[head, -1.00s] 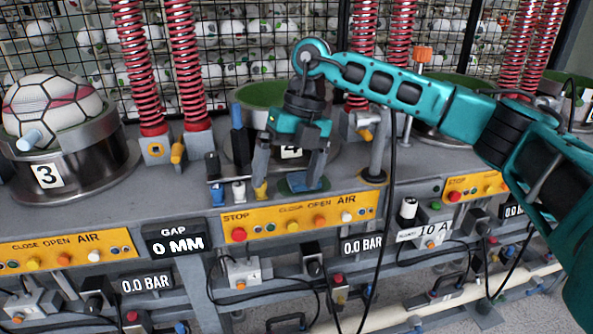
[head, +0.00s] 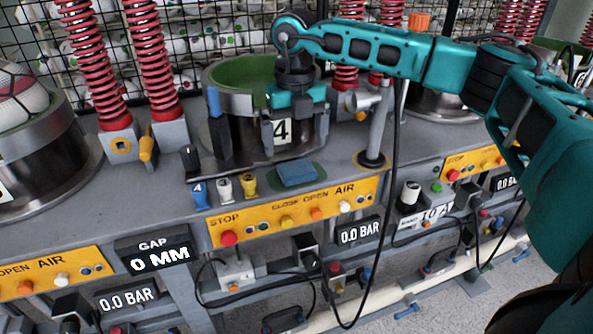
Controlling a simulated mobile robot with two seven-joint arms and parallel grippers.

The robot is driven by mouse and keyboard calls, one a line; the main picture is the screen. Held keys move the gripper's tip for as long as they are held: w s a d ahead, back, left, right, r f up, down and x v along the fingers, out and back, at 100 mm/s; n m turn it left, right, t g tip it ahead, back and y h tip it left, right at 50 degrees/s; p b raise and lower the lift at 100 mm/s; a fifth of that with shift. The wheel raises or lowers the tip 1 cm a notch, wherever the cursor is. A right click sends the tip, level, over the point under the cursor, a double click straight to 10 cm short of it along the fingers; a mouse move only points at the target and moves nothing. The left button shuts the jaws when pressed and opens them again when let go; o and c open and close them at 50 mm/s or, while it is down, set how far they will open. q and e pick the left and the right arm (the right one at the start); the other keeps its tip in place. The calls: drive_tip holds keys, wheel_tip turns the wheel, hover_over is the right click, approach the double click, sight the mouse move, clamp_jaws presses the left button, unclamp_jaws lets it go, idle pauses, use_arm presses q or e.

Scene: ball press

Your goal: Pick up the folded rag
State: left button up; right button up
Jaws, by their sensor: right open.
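The folded rag (head: 297,173) is a small blue pad lying flat on a dark green patch of the grey bench, just behind the orange control panel and in front of press number 4. My right gripper (head: 294,146) hangs from the teal arm, pointing down, in front of the press wall. Its fingers are apart and empty. Its tips appear above and a little behind the rag, with the rag clear of them. My left gripper is not in view.
Press number 4 (head: 225,140) stands close behind the gripper. Three small bottles, blue, white and yellow (head: 249,186), stand left of the rag. A grey post (head: 376,130) rises to its right. A black cable hangs in front of the panel.

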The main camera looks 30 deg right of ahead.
sight(295, 164)
wheel_tip(295, 164, down, 5)
drive_tip(key=shift+s+a+f, duration=0.1)
drive_tip(key=shift+s, duration=0.05)
drive_tip(key=shift+c, duration=0.3)
drive_tip(key=c, duration=1)
drive_tip(key=shift+r, duration=0.2)
wheel_tip(295, 164, up, 20)
drive_tip(key=shift+p, duration=0.4)
drive_tip(key=shift+f, duration=0.1)
